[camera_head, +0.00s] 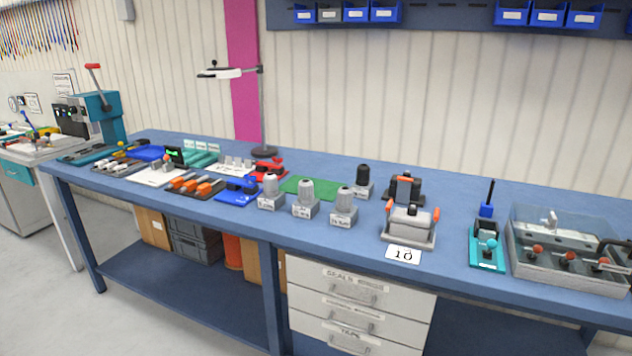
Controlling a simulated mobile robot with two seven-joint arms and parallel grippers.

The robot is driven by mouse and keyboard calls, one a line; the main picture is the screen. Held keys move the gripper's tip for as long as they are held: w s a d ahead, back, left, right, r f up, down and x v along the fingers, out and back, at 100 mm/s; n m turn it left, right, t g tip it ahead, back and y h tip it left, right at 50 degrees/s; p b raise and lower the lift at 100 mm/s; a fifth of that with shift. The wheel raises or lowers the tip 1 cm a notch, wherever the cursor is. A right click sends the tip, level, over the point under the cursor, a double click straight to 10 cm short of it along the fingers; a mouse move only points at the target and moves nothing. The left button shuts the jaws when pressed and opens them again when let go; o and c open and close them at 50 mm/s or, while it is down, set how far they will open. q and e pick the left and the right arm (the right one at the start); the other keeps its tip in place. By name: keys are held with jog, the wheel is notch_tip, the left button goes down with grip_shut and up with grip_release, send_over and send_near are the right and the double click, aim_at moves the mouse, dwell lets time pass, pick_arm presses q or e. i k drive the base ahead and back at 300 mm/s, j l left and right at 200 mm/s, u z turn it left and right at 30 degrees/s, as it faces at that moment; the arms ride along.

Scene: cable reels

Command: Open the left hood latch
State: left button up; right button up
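A grey connector hood (410,218) sits in a grey housing near the front edge of the blue bench, right of centre. An orange latch (389,207) stands at its left end and another orange latch (436,214) at its right end. Both look upright, but they are too small to tell whether they are locked. A white card marked 10 (403,254) lies in front of the hood. Neither of my grippers is in view.
A black unit with orange parts (407,187) stands just behind the hood. Several grey-topped blocks (306,204) stand to its left. A teal fixture (487,245) and a clear-covered box with red knobs (565,262) stand to its right on the bench (460,195).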

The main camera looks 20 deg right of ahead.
aim_at(388, 208)
jog(key=i+j+u, duration=0.25)
jog(key=i, duration=0.45)
jog(key=i+u, duration=0.25)
jog(key=i, duration=0.4)
jog(key=i+j+z, duration=0.1)
jog(key=i+z, duration=0.15)
jog(key=z, duration=0.2)
jog(key=i+j+z, duration=0.2)
jog(key=z, duration=0.25)
jog(key=i+j+z, duration=0.15)
jog(key=z, duration=0.3)
jog(key=i+j+z, duration=0.1)
jog(key=z, duration=0.35)
jog(key=j+z, duration=0.35)
jog(key=z, duration=0.15)
jog(key=j+z, duration=0.25)
jog(key=z, duration=0.2)
